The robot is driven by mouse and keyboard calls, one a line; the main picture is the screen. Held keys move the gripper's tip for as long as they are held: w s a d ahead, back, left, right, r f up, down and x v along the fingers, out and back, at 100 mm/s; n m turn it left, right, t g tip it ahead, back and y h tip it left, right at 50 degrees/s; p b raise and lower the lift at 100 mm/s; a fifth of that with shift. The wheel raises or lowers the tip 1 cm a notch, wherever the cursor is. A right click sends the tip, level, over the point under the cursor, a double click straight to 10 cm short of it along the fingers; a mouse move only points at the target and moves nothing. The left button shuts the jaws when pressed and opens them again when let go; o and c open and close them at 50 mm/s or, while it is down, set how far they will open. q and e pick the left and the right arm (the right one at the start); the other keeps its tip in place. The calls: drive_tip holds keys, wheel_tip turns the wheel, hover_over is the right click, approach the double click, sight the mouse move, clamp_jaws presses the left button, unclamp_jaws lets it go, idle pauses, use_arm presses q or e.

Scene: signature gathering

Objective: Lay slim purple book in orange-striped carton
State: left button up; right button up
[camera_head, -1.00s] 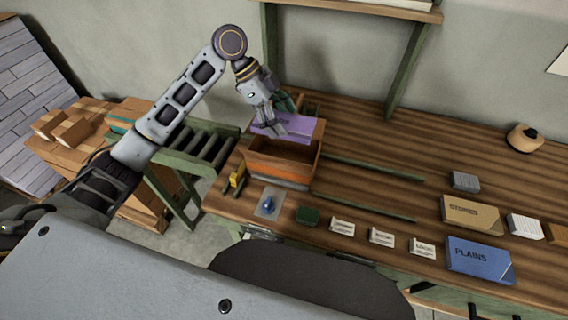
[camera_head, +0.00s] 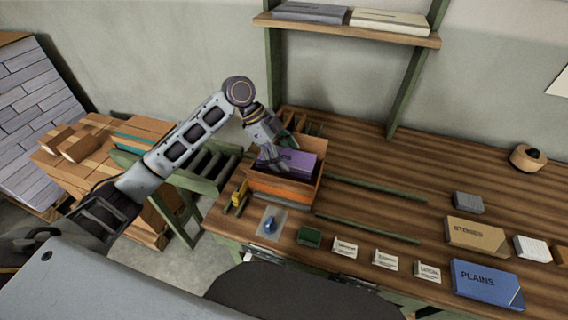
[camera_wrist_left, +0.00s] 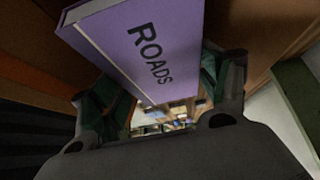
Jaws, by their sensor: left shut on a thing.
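The slim purple book (camera_head: 290,163) is inside the mouth of the orange-striped carton (camera_head: 280,188), between its walls. In the left wrist view the purple book (camera_wrist_left: 140,45) shows the word ROADS on its cover. My left gripper (camera_head: 273,162) is shut on the book at the carton's left side. In the left wrist view its fingers (camera_wrist_left: 160,100) stand on either side of the book. The carton is open at the top and stands on the wooden bench. Whether the book touches the carton's floor is hidden. My right gripper is not in view.
A tan box marked STONES (camera_head: 476,234) and a blue box marked PLAINS (camera_head: 486,284) lie at the right of the bench (camera_head: 390,180). Small white cards, a green block (camera_head: 309,236) and a yellow tool (camera_head: 240,193) lie near the carton. A shelf (camera_head: 345,27) is above.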

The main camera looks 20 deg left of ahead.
use_arm(q)
drive_tip(key=shift+f, duration=0.1)
drive_tip(key=shift+f, duration=1.75)
drive_tip(key=shift+f, duration=0.6)
drive_tip(key=o, duration=1.1)
drive_tip(key=shift+o, duration=0.2)
drive_tip(key=shift+r, duration=0.6)
drive_tip(key=v, duration=1.2)
